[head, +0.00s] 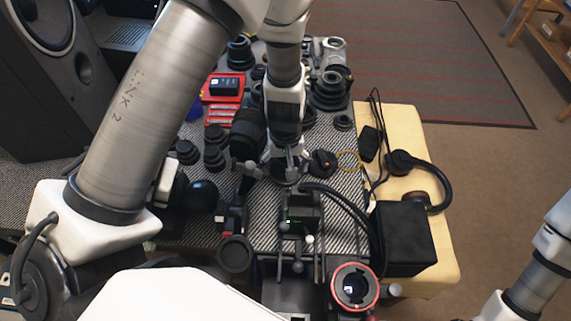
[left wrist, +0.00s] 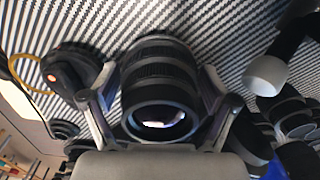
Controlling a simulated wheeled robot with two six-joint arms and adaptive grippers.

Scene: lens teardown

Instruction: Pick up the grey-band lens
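A dark ribbed lens with greyish bands (left wrist: 160,68) stands between the fingers of my left gripper (left wrist: 158,92) in the left wrist view. Its glass end faces the camera. The fingers straddle its sides, with a thin gap seeming to show; firm contact cannot be made out. In the head view my left gripper (head: 277,166) points down at the middle of the patterned tabletop with its fingers spread, and mostly hides this lens (head: 287,181). My right arm shows at the lower right, but its gripper is outside the frame.
A black cap with an orange mark (head: 323,162) and a yellow ring (head: 348,160) lie right of the gripper. Several lenses stand behind and left. A black box (head: 404,238) and a red-ringed lens (head: 354,287) are nearer. A red case (head: 222,92) sits behind.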

